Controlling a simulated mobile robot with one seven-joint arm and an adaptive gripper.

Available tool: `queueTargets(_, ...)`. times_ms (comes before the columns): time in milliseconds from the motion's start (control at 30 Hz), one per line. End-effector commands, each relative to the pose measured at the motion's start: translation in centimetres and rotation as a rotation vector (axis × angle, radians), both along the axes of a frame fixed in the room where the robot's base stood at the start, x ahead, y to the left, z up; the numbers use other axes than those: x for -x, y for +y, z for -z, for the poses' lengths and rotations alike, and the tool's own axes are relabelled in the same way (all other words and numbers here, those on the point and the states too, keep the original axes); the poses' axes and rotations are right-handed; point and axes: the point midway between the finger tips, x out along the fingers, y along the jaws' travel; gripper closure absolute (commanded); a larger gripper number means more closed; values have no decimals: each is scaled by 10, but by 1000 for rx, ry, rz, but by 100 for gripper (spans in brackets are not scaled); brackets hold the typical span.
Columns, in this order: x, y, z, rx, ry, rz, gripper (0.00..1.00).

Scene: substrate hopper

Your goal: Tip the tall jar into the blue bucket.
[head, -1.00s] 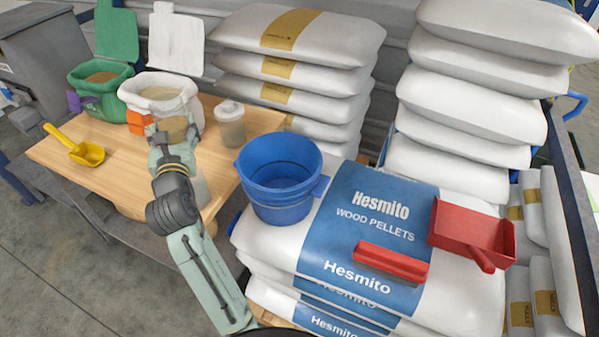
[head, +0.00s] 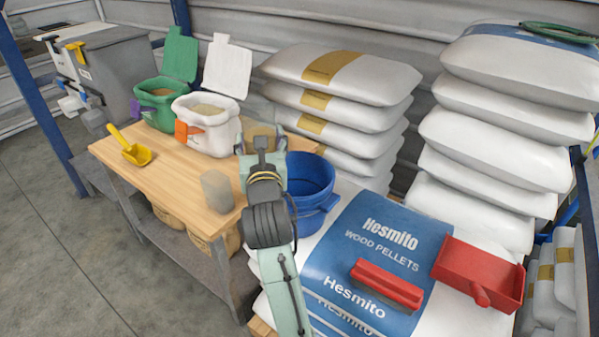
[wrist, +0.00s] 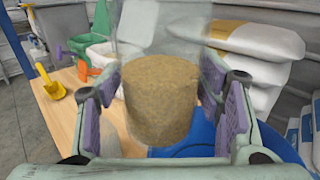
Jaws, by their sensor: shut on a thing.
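My gripper (head: 262,152) is shut on the tall jar (head: 262,136), a clear jar with brown, grainy material in its lower part. In the wrist view the jar (wrist: 160,108) stands roughly upright between the purple finger pads, its clear upper part empty. The blue bucket (head: 312,178) stands on the pellet bags just right of my gripper, its left side partly hidden by my arm. In the wrist view the bucket (wrist: 202,138) shows low, behind and to the right of the jar. The bucket's inside that I can see is plain blue.
The wooden table (head: 150,176) carries a greyish see-through container (head: 217,191), a yellow scoop (head: 130,147), a green sack (head: 157,118) and a white sack (head: 212,140). A red scoop (head: 478,272) and red-handled tool (head: 386,285) lie on the pellet bag (head: 345,268). Bag stacks (head: 340,115) rise behind.

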Motion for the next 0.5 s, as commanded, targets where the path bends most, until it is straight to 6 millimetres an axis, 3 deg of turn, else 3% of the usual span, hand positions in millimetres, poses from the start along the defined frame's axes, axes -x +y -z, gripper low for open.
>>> queueTargets(167,-1,3,-11,-31,-2,-4,79)
queueTargets(500,1,7,-5,-78,-12,-2,79)
